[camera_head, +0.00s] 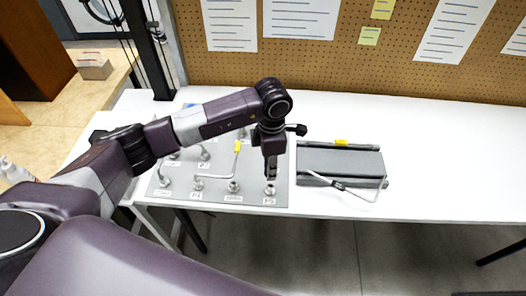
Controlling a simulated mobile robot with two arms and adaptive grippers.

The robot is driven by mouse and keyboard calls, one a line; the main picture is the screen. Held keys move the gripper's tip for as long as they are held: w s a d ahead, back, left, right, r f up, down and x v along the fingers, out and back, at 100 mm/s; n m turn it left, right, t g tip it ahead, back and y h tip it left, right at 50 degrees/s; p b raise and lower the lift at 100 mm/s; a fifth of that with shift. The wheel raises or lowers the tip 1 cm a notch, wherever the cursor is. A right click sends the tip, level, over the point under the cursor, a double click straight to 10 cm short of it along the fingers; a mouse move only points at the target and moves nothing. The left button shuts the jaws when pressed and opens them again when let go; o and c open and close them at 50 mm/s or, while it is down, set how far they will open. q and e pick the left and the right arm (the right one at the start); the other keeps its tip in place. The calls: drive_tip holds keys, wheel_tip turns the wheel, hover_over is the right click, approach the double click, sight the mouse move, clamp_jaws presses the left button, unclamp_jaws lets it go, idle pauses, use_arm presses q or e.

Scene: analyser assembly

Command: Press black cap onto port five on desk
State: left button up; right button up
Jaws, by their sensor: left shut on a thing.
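My left gripper (271,176) points straight down over the right front corner of the grey port panel (245,198). It is shut on a small dark thing, likely the black cap, which is mostly hidden between the fingers. Port five (269,188) stands just below the fingertips, at the panel's front right, with its label in front. I cannot tell whether the cap touches the port. My right gripper is not in view.
Other metal ports (233,186) stand to the left along the panel. A bent tube with a yellow tag (237,147) rises close to my gripper's left. A grey tray (340,163) with a white tube (372,196) lies to the right. The desk (450,180) is clear farther right.

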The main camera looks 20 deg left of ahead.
use_arm(q)
drive_tip(key=shift+s+d+f, duration=0.15)
drive_tip(key=shift+s+d, duration=0.05)
drive_tip(key=shift+s, duration=0.05)
drive_tip(key=shift+f, duration=0.15)
drive_tip(key=shift+w+f, duration=0.15)
drive_tip(key=shift+f, duration=0.25)
drive_tip(key=shift+f+b, duration=0.9)
drive_tip(key=shift+f, duration=0.4)
drive_tip(key=shift+f+b, duration=0.5)
drive_tip(key=shift+f, duration=0.15)
drive_tip(key=shift+f+b, duration=0.4)
drive_tip(key=shift+b, duration=0.05)
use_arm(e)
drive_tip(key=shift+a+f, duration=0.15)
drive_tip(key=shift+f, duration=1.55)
use_arm(q)
drive_tip(key=shift+f, duration=0.1)
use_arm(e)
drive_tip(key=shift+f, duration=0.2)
use_arm(q)
drive_tip(key=shift+b, duration=0.3)
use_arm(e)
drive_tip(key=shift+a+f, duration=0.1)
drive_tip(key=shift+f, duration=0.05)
